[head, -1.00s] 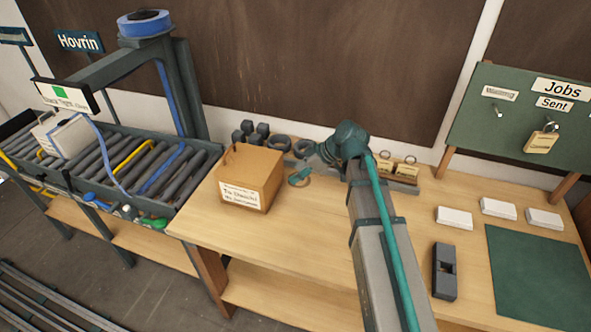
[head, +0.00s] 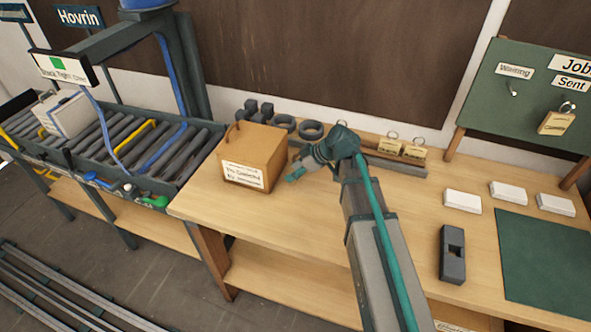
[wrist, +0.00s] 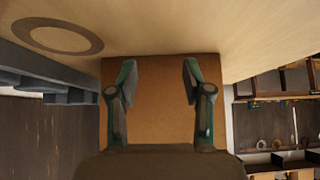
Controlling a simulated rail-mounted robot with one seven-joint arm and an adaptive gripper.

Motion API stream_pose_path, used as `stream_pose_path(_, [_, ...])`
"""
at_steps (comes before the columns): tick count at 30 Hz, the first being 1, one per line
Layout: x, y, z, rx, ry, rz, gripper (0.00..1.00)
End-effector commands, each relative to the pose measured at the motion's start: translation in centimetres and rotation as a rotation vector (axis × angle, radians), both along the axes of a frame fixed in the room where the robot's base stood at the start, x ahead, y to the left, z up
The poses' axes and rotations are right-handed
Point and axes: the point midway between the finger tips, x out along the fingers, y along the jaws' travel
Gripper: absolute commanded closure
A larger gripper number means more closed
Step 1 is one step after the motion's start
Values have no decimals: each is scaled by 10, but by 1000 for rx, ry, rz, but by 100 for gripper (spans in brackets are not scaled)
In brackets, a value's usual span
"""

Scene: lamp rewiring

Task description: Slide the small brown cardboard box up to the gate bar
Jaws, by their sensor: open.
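The small brown cardboard box (head: 262,147), with a white label on its front, stands upright on the wooden bench at its left part, beside the roller conveyor. My gripper (head: 293,171) is open, low over the bench at the box's right side. In the wrist view the box's brown face (wrist: 160,115) fills the space behind and between my two spread fingers (wrist: 158,82); whether they touch it I cannot tell. A yellow bar (head: 135,137) and a blue bar (head: 163,147) cross the conveyor rollers; which one is the gate bar I cannot tell.
A white box (head: 65,113) sits on the conveyor's left part (head: 110,160). Dark weights and rings (head: 312,130) and a tag rack (head: 395,160) stand behind. White blocks (head: 462,200), a dark block (head: 452,253) and a green mat (head: 545,255) lie right. Bench front is clear.

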Motion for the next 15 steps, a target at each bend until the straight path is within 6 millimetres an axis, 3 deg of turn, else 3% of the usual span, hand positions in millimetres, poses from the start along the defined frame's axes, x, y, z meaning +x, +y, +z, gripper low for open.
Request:
stream_pose_path(8, [1,1,0,0,0,0,50])
stream_pose_path(15, [8,22,-1,1,-1,2,50])
